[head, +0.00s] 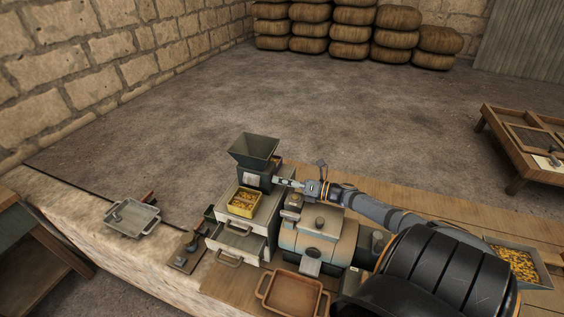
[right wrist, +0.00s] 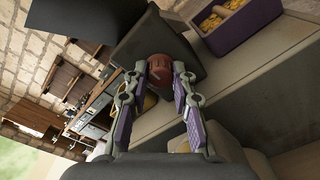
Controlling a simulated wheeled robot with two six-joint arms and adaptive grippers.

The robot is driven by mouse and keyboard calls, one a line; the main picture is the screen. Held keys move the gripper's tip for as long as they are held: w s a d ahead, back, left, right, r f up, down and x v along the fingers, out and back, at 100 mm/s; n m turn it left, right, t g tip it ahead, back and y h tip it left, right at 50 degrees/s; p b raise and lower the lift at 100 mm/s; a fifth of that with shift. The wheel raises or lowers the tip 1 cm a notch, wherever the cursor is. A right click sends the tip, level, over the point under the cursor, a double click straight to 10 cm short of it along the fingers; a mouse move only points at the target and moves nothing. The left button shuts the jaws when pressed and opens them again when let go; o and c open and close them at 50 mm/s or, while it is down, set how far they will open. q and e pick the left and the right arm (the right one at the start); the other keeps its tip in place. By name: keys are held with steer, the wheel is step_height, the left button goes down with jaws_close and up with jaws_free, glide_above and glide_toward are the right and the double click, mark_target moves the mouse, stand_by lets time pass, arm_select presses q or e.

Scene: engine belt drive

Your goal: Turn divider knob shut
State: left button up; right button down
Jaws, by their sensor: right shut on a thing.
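A round reddish-brown knob (right wrist: 162,68) shows in the right wrist view, on the side of a dark grey housing. It sits between the fingertips of my right gripper (right wrist: 160,72), which is shut on it. In the head view my right gripper (head: 279,181) reaches from the right to the side of the hopper machine (head: 253,148), which stands on a grey cabinet. The knob is hidden there, and I cannot tell how far it is turned. My left gripper is not in view.
A yellow tray of bits (head: 243,203) stands before the hopper. A purple bin (right wrist: 237,27) with yellow pieces is close by. Below are an open drawer (head: 238,243), a motor-like machine (head: 312,235) and a brown tray (head: 292,292). A grey tray (head: 132,217) lies left.

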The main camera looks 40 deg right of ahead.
steer(key=c, duration=1.1)
jaws_free()
steer(key=shift+f, duration=0.1)
steer(key=v, duration=0.7)
steer(key=shift+s+d, duration=0.1)
steer(key=shift+s, duration=0.2)
